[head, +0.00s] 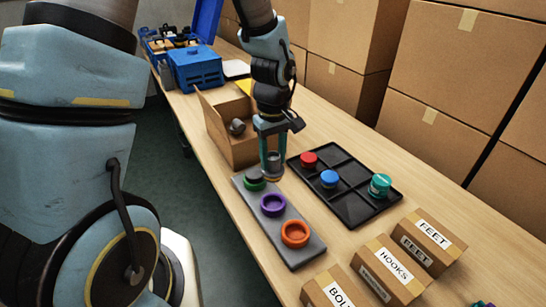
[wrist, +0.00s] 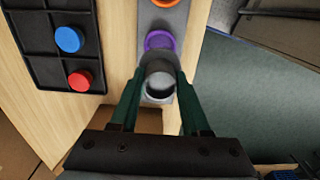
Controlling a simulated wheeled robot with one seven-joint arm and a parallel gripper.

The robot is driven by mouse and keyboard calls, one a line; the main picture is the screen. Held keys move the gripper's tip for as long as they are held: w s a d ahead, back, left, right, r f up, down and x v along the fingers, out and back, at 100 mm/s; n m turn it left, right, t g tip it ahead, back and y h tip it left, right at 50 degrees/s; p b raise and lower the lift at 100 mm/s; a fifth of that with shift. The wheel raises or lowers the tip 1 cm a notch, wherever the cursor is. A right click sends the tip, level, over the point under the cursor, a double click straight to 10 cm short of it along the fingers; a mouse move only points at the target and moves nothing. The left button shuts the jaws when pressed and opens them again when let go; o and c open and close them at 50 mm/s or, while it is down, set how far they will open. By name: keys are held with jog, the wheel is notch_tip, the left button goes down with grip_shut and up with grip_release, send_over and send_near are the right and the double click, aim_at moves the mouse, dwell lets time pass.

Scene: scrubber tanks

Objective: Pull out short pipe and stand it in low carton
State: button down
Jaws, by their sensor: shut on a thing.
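My gripper (head: 272,172) is shut on a short grey pipe (wrist: 160,78), which is upright between the fingers. It is over the far end of a grey holder board (head: 293,254), close to the green ring (head: 254,184). I cannot tell whether the pipe's lower end is clear of the board. The board also carries a purple ring (head: 273,205) and an orange ring (head: 295,233). An open cardboard carton (head: 236,151) stands behind the board, with a grey part (head: 237,127) inside it; my arm hides some of the carton.
A black divided tray (head: 353,211) with red, blue and teal caps lies right of the board. Labelled small boxes (head: 393,265) stand at the front. Blue bins (head: 195,68) are at the far end, and large cartons (head: 460,70) line the right side.

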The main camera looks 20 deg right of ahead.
aim_at(272, 155)
jog(key=shift+r, duration=0.1)
dwell(0.3)
jog(key=shift+r+p, duration=1.95)
jog(key=shift+r, duration=0.5)
jog(key=shift+a, duration=0.1)
